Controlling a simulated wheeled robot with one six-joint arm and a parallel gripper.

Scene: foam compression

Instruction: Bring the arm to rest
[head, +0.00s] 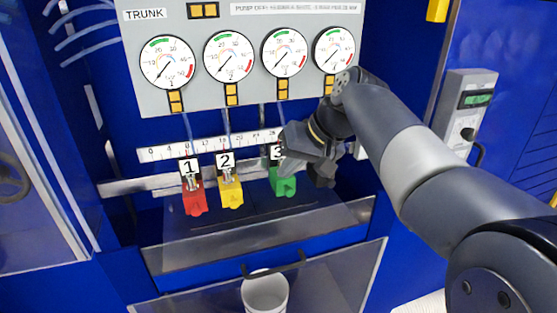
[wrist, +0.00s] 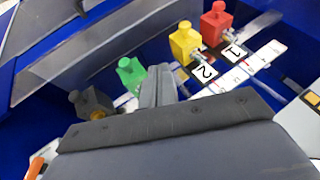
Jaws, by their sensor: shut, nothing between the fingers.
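My gripper (head: 292,150) is in front of the panel in the head view, near the green valve (head: 284,183) and partly over its number 3 label. In the wrist view my gripper (wrist: 158,72) has its fingers together with nothing between them. The green valve (wrist: 131,74) shows beside the fingers there; I cannot tell whether they touch. My arm (head: 425,165) reaches in from the lower right, bent at the wrist.
A red valve (head: 194,198), a yellow valve (head: 230,192) and a partly hidden black valve (wrist: 88,104) share the row. Several gauges (head: 228,56) sit above. A clear tilted panel (head: 340,262) and a white bucket (head: 265,292) are below. A grey meter box (head: 464,108) hangs at right.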

